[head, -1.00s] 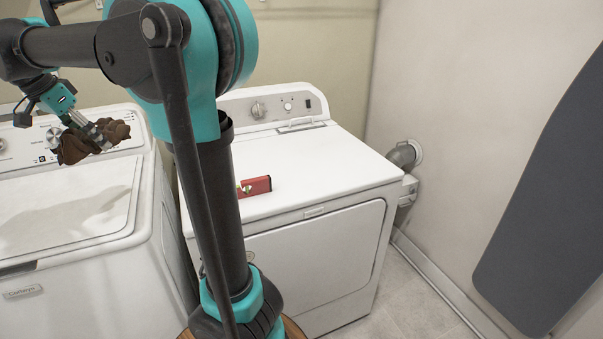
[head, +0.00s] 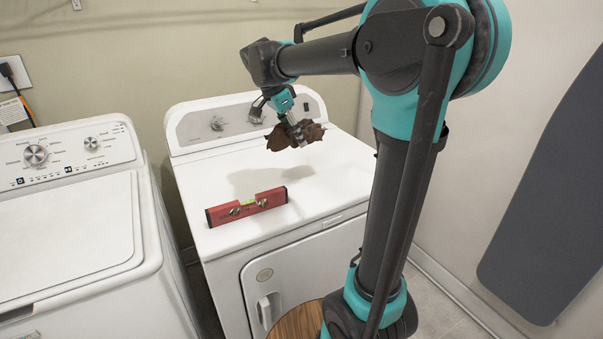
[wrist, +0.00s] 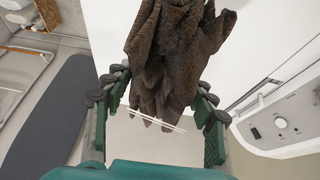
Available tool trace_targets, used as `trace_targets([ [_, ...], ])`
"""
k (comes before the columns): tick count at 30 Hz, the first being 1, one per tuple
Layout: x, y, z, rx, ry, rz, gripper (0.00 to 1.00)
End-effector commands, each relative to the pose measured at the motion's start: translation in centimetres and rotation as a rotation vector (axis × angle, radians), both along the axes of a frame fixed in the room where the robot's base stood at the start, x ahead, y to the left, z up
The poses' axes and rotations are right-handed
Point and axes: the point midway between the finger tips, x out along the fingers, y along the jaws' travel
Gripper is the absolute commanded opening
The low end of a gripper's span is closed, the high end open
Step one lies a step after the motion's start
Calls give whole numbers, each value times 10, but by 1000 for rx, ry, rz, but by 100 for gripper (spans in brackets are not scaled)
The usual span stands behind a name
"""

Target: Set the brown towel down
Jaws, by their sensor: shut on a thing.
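The brown towel (head: 281,138) hangs bunched in my gripper (head: 298,131) in the head view, above the white top of the right-hand machine (head: 325,175). A shadow lies on that top below and to the left of the towel. In the wrist view the crumpled towel (wrist: 172,60) sits between the two fingers of my gripper (wrist: 158,100). The fingers stand on either side of the cloth, and part of their contact is hidden by folds.
A red spirit level (head: 247,206) lies on the front left of the same machine top. A second white machine (head: 65,225) stands to the left. A dark ironing board (head: 550,200) is on the right wall. The top behind the level is bare.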

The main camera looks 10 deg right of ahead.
Motion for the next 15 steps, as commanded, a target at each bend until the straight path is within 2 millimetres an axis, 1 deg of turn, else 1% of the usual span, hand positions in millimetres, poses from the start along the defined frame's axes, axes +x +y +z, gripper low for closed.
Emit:
trace_targets([
  [1,0,0,-13,0,0,0,16],
  [3,0,0,-30,0,0,0,16],
  [6,0,0,-53,0,0,0,16],
  [9,0,0,-72,0,0,0,16],
  [12,0,0,-84,0,0,0,16],
  [15,0,0,-90,0,0,0,16],
])
